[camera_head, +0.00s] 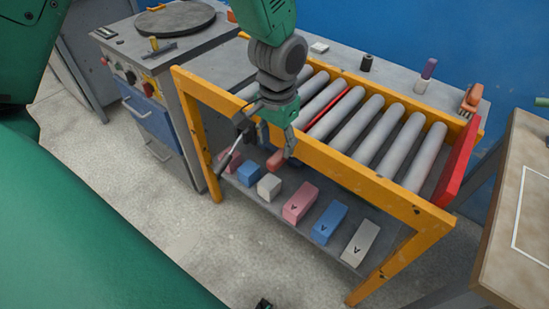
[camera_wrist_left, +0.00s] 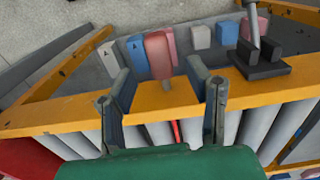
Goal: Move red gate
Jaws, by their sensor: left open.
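A flat red panel (camera_head: 460,160) stands across the right end of the roller conveyor. A red piece also shows at the lower left of the left wrist view (camera_wrist_left: 28,158). A thin red strip (camera_head: 335,113) lies between two rollers, and I cannot tell which red part is the gate. My left gripper (camera_head: 275,148) is open at the yellow front rail. In the left wrist view, a rounded red piece (camera_wrist_left: 158,52) shows between its spread fingers; contact is unclear. My right gripper is not seen.
The yellow frame (camera_head: 345,172) has grey rollers (camera_head: 370,135) on top and several pink, blue and white blocks on the shelf below. A grey lever with a black base (camera_wrist_left: 262,62) stands beside my left gripper. A cabinet (camera_head: 150,105) is at left, a tan board (camera_head: 520,215) at right.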

